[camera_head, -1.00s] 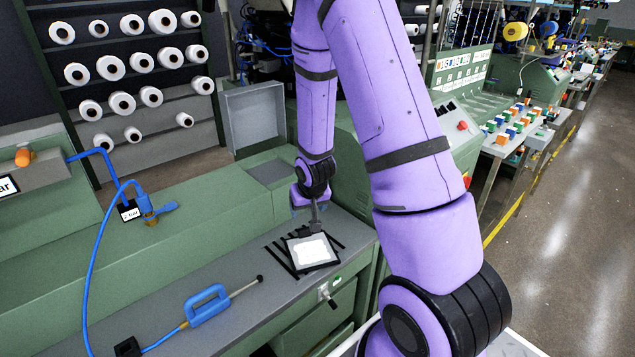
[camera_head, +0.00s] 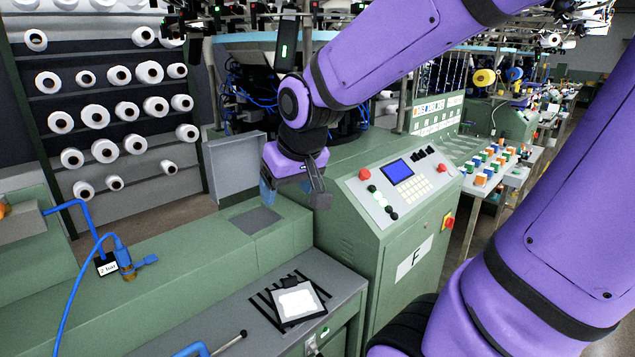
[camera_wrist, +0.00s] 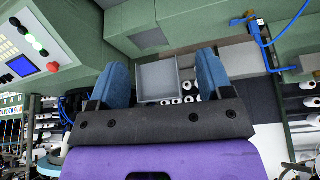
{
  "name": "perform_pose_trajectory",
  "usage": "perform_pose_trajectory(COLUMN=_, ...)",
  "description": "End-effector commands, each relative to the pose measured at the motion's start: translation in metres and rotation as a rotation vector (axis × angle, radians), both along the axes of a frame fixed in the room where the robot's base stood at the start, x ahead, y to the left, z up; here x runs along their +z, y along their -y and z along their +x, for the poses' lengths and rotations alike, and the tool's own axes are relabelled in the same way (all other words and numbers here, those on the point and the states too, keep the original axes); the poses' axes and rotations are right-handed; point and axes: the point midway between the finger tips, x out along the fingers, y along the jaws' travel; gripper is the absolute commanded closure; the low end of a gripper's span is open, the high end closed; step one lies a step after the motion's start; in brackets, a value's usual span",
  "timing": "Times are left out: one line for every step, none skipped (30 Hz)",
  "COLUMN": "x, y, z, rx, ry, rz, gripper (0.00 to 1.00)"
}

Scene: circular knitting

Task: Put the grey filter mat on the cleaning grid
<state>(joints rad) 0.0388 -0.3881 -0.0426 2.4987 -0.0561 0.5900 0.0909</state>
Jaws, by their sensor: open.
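The filter mat (camera_head: 298,301) is a pale, nearly white panel with a dark frame and a small dark tab at its back edge. It lies slightly askew on the cleaning grid (camera_head: 262,309), a set of black bars on the grey bench top, and covers much of it. My gripper (camera_head: 293,190) is open and empty, well above and behind the mat, beside the green control cabinet. In the wrist view its two blue fingers (camera_wrist: 161,80) are spread with nothing between them close by. The mat and grid are not visible in the wrist view.
The control cabinet (camera_head: 405,205) with buttons and a screen stands right of the bench. A grey open box or lid (camera_head: 236,165) stands behind the green housing. A blue hose (camera_head: 75,275) and a blue-handled tool (camera_head: 192,350) are at the left front. Thread cones (camera_head: 126,112) fill the rack behind.

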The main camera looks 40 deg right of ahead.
Motion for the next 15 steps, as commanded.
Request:
perform_pose_trajectory(x=0.011, y=-0.005, z=-0.014, rx=0.016, ry=0.011, rz=0.000, gripper=0.27)
perform_pose_trajectory(x=0.017, y=-0.008, z=-0.022, rx=0.025, ry=0.013, rz=0.000, gripper=0.27)
perform_pose_trajectory(x=0.024, y=-0.012, z=-0.033, rx=0.037, ry=0.015, rz=0.000, gripper=0.27)
perform_pose_trajectory(x=0.028, y=-0.014, z=-0.041, rx=0.047, ry=0.017, rz=-0.001, gripper=0.27)
perform_pose_trajectory(x=0.033, y=-0.016, z=-0.049, rx=0.057, ry=0.018, rz=-0.002, gripper=0.27)
perform_pose_trajectory(x=0.038, y=-0.019, z=-0.059, rx=0.069, ry=0.020, rz=-0.002, gripper=0.27)
perform_pose_trajectory(x=0.041, y=-0.022, z=-0.067, rx=0.077, ry=0.021, rz=-0.001, gripper=0.27)
perform_pose_trajectory(x=0.044, y=-0.024, z=-0.074, rx=0.084, ry=0.021, rz=-0.002, gripper=0.27)
perform_pose_trajectory(x=0.047, y=-0.026, z=-0.082, rx=0.095, ry=0.021, rz=-0.003, gripper=0.27)
perform_pose_trajectory(x=0.049, y=-0.027, z=-0.088, rx=0.102, ry=0.021, rz=-0.004, gripper=0.27)
perform_pose_trajectory(x=0.051, y=-0.029, z=-0.093, rx=0.109, ry=0.021, rz=-0.004, gripper=0.27)
perform_pose_trajectory(x=0.052, y=-0.030, z=-0.100, rx=0.115, ry=0.021, rz=-0.004, gripper=0.27)
perform_pose_trajectory(x=0.053, y=-0.031, z=-0.103, rx=0.119, ry=0.021, rz=-0.005, gripper=0.27)
perform_pose_trajectory(x=0.054, y=-0.032, z=-0.106, rx=0.123, ry=0.021, rz=-0.005, gripper=0.27)
perform_pose_trajectory(x=0.055, y=-0.032, z=-0.109, rx=0.126, ry=0.020, rz=-0.005, gripper=0.27)
